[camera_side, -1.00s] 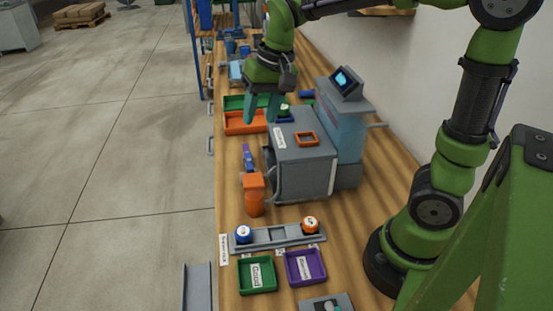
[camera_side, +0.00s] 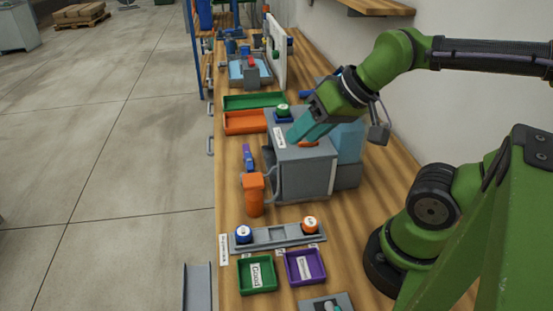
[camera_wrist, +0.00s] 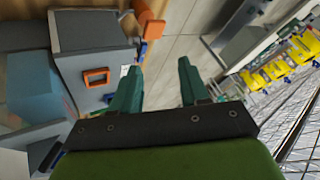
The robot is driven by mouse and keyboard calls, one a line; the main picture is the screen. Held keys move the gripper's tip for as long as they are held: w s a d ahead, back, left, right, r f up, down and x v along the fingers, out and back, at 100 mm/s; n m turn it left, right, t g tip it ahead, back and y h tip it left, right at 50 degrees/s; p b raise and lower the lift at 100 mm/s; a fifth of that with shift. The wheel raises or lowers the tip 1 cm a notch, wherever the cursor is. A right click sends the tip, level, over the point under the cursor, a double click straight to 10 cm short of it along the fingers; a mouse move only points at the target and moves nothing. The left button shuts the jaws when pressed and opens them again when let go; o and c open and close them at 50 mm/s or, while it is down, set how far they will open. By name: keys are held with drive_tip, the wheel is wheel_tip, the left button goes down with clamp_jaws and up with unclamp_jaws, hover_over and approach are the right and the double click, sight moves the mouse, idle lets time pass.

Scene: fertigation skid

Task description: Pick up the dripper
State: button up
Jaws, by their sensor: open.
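No single part is marked as the dripper. Three small round labelled pieces could be it. A green-topped one (camera_side: 283,111) sits on a blue base behind the grey box. A blue one (camera_side: 243,234) and an orange one (camera_side: 310,225) sit at the two ends of a grey slotted rack (camera_side: 276,237), whose middle slot is empty. My gripper (camera_side: 293,140) is open, tilted over the grey box, close to the green-topped piece. Its teal fingers are spread and empty in the wrist view (camera_wrist: 158,66). None of the round pieces is clear in the wrist view.
The grey box (camera_side: 303,175) carries an orange square frame (camera_wrist: 96,77), partly hidden by my fingers in the side view. Orange (camera_side: 245,122) and green (camera_side: 250,101) trays lie behind. An orange post (camera_side: 254,195) stands left. Green (camera_side: 257,290) and purple (camera_side: 305,281) bins are in front.

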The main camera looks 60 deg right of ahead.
drive_tip(key=o, duration=0.4)
wheel_tip(320, 180, up, 6)
drive_tip(key=f+m+g+h, duration=0.15)
drive_tip(key=m+g, duration=0.45)
drive_tip(key=m, duration=1.3)
hover_over(284, 107)
drive_tip(key=r, duration=0.1)
wheel_tip(284, 107, up, 3)
drive_tip(key=m+g, duration=0.1)
drive_tip(key=m, duration=0.8)
drive_tip(key=shift+n+h, duration=0.25)
drive_tip(key=shift+n, duration=0.05)
wheel_tip(284, 107, down, 16)
drive_tip(key=shift+f, duration=0.1)
